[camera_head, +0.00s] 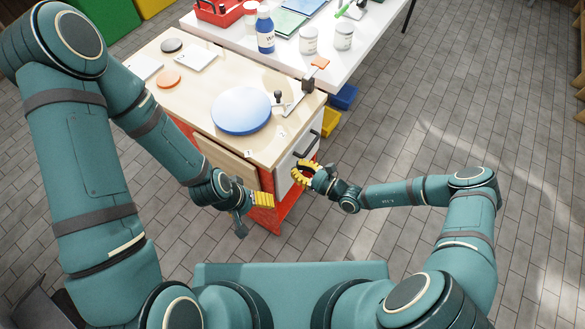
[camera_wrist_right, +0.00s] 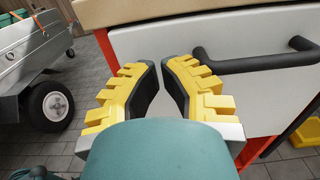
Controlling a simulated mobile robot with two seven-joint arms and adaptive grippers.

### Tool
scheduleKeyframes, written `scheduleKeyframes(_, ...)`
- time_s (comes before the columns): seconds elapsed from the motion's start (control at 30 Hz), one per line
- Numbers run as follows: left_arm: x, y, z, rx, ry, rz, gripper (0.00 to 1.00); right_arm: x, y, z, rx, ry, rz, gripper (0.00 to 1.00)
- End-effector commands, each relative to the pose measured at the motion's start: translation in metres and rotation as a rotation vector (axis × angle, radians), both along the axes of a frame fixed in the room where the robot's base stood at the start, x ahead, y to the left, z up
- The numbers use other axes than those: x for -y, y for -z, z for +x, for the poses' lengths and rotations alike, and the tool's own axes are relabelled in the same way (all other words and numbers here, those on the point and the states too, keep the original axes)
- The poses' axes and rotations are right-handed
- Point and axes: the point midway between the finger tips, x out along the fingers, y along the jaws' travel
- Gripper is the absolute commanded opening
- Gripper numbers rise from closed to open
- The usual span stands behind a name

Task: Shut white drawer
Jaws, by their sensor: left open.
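The white drawer (camera_head: 287,178) is in the right side of the workbench, under its top. Its white front (camera_wrist_right: 255,100) and black bar handle (camera_wrist_right: 255,64) fill the right of the wrist view; the handle (camera_head: 306,144) also shows in the head view. How far the drawer stands out is hard to tell. My right gripper (camera_head: 305,172) is in front of the drawer, near the lower end of the handle. In the wrist view its yellow fingertips (camera_wrist_right: 160,66) are close together with a narrow, empty gap. My left gripper (camera_head: 265,199) is open and empty beside the workbench's near corner.
The workbench top (camera_head: 200,95) holds a blue disc (camera_head: 241,110), a clamp-like tool (camera_head: 308,85) and small round pieces. A white table (camera_head: 350,60) with bottles and jars stands behind. A yellow bin (camera_head: 330,122) is beyond the drawer. Floor (camera_head: 430,140) to the right is clear.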

Motion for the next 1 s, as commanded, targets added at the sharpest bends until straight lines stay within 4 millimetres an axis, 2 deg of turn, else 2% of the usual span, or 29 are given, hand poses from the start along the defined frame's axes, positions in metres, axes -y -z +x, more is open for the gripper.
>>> scheduleKeyframes(0.1, 0.000, -0.003, 0.000, 0.001, 0.000, 0.000, 0.75, 0.024, 0.000, -0.013, -0.003, 0.002, -0.003, 0.00)
scheduleKeyframes(0.3, 0.000, -0.006, 0.002, 0.004, -0.003, 0.000, 0.75, 0.059, 0.000, -0.037, -0.002, 0.002, -0.003, 0.00)
scheduleKeyframes(0.5, 0.000, -0.007, 0.002, 0.004, -0.003, 0.000, 0.75, 0.080, 0.000, -0.051, -0.002, 0.001, -0.002, 0.00)
scheduleKeyframes(0.87, 0.000, -0.007, 0.002, 0.005, -0.003, 0.001, 0.75, 0.087, 0.001, -0.057, -0.002, -0.001, -0.001, 0.00)
scheduleKeyframes(1.0, 0.000, -0.007, 0.002, 0.005, -0.003, 0.001, 0.75, 0.073, -0.003, -0.068, 0.001, -0.095, -0.051, 0.00)
